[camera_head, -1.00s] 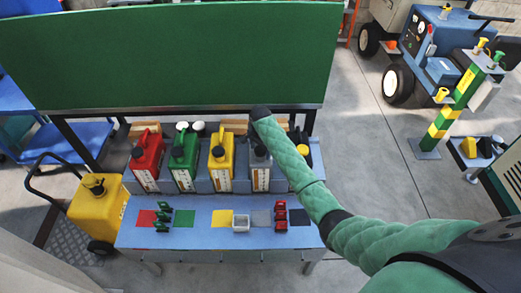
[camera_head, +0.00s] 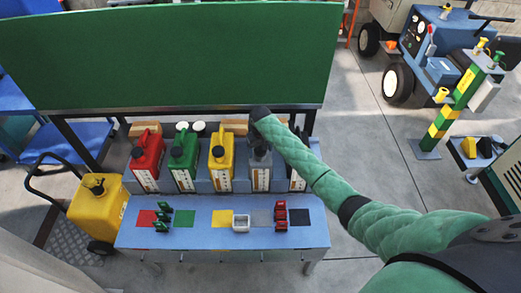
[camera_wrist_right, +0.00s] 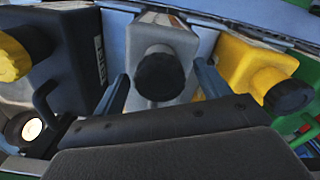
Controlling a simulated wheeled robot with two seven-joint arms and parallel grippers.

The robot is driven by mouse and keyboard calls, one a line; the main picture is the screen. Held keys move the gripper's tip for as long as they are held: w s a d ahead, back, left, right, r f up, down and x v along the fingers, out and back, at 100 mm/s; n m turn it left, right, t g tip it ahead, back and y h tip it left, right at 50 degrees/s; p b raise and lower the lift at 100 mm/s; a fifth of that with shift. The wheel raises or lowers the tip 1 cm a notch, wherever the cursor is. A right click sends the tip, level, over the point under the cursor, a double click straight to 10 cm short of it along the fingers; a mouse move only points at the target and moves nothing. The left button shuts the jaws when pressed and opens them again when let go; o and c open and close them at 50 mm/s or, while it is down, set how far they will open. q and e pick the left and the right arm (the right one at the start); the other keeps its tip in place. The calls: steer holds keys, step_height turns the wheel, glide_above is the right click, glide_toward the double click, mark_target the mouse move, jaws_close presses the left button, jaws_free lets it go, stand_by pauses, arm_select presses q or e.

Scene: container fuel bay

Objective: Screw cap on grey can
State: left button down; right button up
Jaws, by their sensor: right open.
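The grey can (camera_head: 260,177) stands in the row of cans at the back of the blue bench, partly hidden by my right arm. In the right wrist view the grey can (camera_wrist_right: 150,40) is centred, with a round black cap (camera_wrist_right: 160,76) over its spout. How far the cap is screwed on cannot be told. My right gripper (camera_wrist_right: 161,72) is open. Its two fingers stand on either side of the cap, with visible gaps, so it does not hold it. In the head view the right hand is above the grey can. My left gripper is not in view.
Red (camera_head: 147,160), green (camera_head: 183,160) and yellow (camera_head: 221,163) cans stand left of the grey one. A black can (camera_wrist_right: 70,60) with a yellow cap is on its other side. A green panel (camera_head: 180,60) rises behind.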

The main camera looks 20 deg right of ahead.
steer(key=n, duration=0.3)
steer(key=shift+n, duration=0.3)
steer(key=n, duration=0.4)
steer(key=shift+n, duration=0.3)
steer(key=c, duration=1.2)
steer(key=shift+o, duration=0.2)
steer(key=m, duration=0.4)
steer(key=shift+a+m, duration=0.1)
steer(key=shift+m, duration=0.3)
steer(key=m, duration=0.4)
steer(key=shift+f+m, duration=0.1)
steer(key=shift+m, duration=0.2)
steer(key=o, duration=1)
